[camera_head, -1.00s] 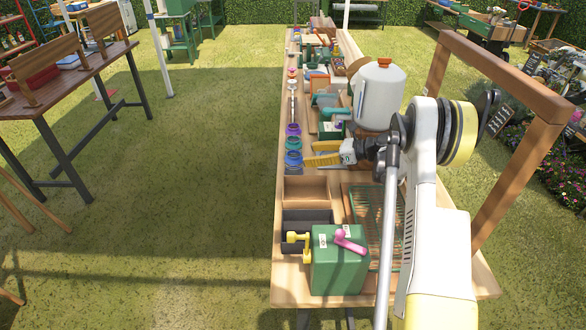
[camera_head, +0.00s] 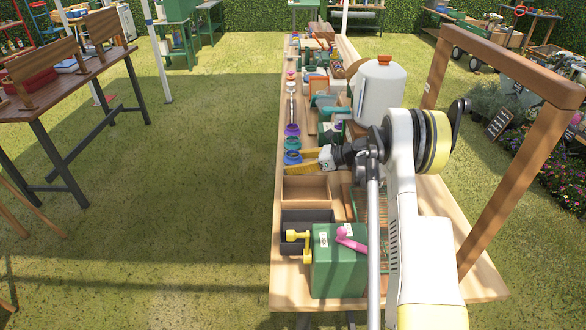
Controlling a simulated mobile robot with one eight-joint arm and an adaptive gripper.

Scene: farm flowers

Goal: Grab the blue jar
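The blue jar (camera_head: 292,158) stands near the left edge of the long wooden table, nearest me in a short row of jars. A teal jar (camera_head: 292,143) and a purple jar (camera_head: 292,130) stand just behind it. My gripper (camera_head: 300,162) comes in from the right, with its yellow fingers pointing left at the blue jar. The fingers look spread, with their tips at the jar's right side. The view is too small to tell whether they touch it. The near finger may hide part of the jar's lower side.
On the table (camera_head: 281,270), a wooden tray (camera_head: 305,189) and a green box (camera_head: 338,265) with yellow and pink handles stand nearer me. A large white jug (camera_head: 378,95) is right of the jars. A wooden frame (camera_head: 510,175) rises at the right. Grass lies left of the table.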

